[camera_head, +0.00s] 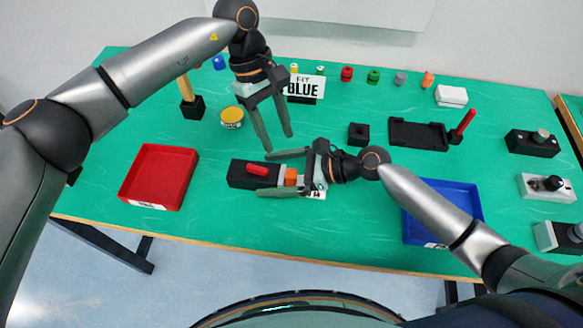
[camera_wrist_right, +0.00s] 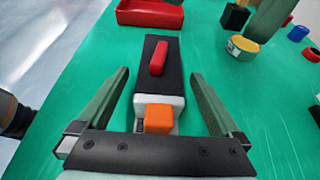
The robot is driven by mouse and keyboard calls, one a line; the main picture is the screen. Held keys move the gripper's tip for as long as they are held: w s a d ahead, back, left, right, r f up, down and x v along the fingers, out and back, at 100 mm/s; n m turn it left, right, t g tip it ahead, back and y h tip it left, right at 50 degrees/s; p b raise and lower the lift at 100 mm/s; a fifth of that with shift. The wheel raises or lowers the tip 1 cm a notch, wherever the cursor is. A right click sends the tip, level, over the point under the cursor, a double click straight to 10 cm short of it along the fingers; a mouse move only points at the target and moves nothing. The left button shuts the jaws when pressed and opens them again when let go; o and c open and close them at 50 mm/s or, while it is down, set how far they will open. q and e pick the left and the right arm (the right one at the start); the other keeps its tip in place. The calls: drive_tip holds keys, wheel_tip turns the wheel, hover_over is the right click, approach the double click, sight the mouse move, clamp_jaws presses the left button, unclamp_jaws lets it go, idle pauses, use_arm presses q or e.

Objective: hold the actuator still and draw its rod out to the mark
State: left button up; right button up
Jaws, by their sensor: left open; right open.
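The actuator is a black block (camera_head: 240,173) with a red raised bar on top (camera_head: 257,170) and a pale front end. It lies on the green table; its black body also shows in the right wrist view (camera_wrist_right: 149,88). An orange block (camera_head: 291,176), the rod's end piece, sits at the pale end, close against it (camera_wrist_right: 159,118). My right gripper (camera_head: 265,173) is open, its fingers on either side of the actuator's front and the orange block, apart from both (camera_wrist_right: 159,75). My left gripper (camera_head: 279,141) is open and empty, pointing down beyond the actuator. The mark cannot be made out.
A red tray (camera_head: 126,187) stands left and a blue tray (camera_head: 475,200) right, partly behind my right arm. A partly hidden white label (camera_head: 318,193) lies beside my right gripper. A yellow-topped tin (camera_head: 232,117), black holder (camera_head: 420,134) and "BLUE" sign (camera_head: 304,86) stand farther back.

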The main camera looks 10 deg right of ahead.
drive_tip(key=shift+w+a+f, duration=0.15)
drive_tip(key=shift+a+f, duration=0.05)
drive_tip(key=shift+a, duration=0.25)
clamp_jaws()
idle(0.6)
drive_tip(key=shift+f, duration=0.15)
idle(1.2)
